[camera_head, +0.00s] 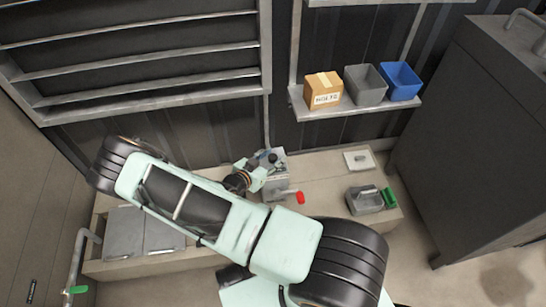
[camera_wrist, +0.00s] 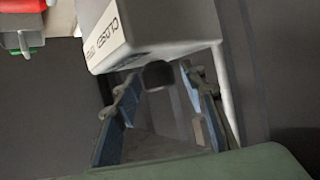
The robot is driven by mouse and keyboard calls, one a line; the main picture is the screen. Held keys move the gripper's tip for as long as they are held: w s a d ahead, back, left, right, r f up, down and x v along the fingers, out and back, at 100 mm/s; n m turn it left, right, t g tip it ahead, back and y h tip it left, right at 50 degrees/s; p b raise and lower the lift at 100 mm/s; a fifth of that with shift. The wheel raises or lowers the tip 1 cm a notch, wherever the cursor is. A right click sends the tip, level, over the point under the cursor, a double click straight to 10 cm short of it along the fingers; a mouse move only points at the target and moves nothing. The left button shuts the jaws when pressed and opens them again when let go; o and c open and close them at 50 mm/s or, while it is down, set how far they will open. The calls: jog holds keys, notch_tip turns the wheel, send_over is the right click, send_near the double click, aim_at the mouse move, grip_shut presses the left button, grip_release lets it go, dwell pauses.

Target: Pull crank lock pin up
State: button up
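The grey pump box (camera_head: 275,183) stands on the bench in the head view, with a red-ended lever at its right. In the wrist view the grey box (camera_wrist: 165,22) fills the top middle, with a white label with lettering on its edge. My gripper (camera_wrist: 160,82) is open, its two blue-padded fingers apart on either side. A small dark knob-like part (camera_wrist: 158,75) shows between the fingertips, below the box; I cannot tell whether it is the crank lock pin or whether a finger touches it. In the head view my gripper is at the box's left side, mostly hidden by my wrist.
A red part (camera_wrist: 22,12) shows at the wrist view's upper left. A shelf (camera_head: 350,112) above the bench holds a cardboard box (camera_head: 323,90), a grey bin (camera_head: 366,86) and a blue bin (camera_head: 400,82). A grey caddy (camera_head: 365,201) and a large dark cabinet (camera_head: 470,130) are at right.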

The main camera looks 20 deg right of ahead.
aim_at(273, 156)
grip_shut()
jog(key=shift+r+p, duration=0.8)
jog(key=shift+r, duration=0.8)
jog(key=shift+o, duration=1.1)
grip_release()
jog(key=v, duration=1.2)
jog(key=shift+a, duration=0.1)
